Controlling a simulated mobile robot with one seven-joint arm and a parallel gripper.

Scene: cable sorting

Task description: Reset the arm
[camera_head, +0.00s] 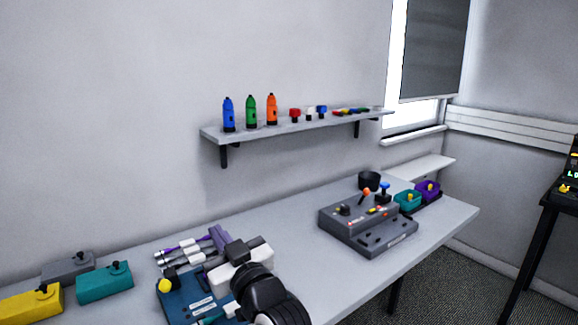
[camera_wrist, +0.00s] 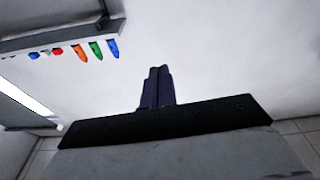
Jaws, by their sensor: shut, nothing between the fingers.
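My gripper (camera_wrist: 157,72) shows in the wrist view with its two dark fingers together and nothing between them. That view looks at the bare wall, with the shelf (camera_wrist: 60,42) upside down at the upper left. In the head view my black and white arm reaches in from the bottom, over the near part of the table (camera_head: 310,262). It covers part of a blue box (camera_head: 183,296) with a yellow knob. The fingertips are hard to make out there among the grey-purple parts beside the arm.
Yellow (camera_head: 30,308), teal (camera_head: 104,284) and grey (camera_head: 68,267) boxes stand at the left. The wall shelf (camera_head: 290,127) holds bottles. The table's middle is clear.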

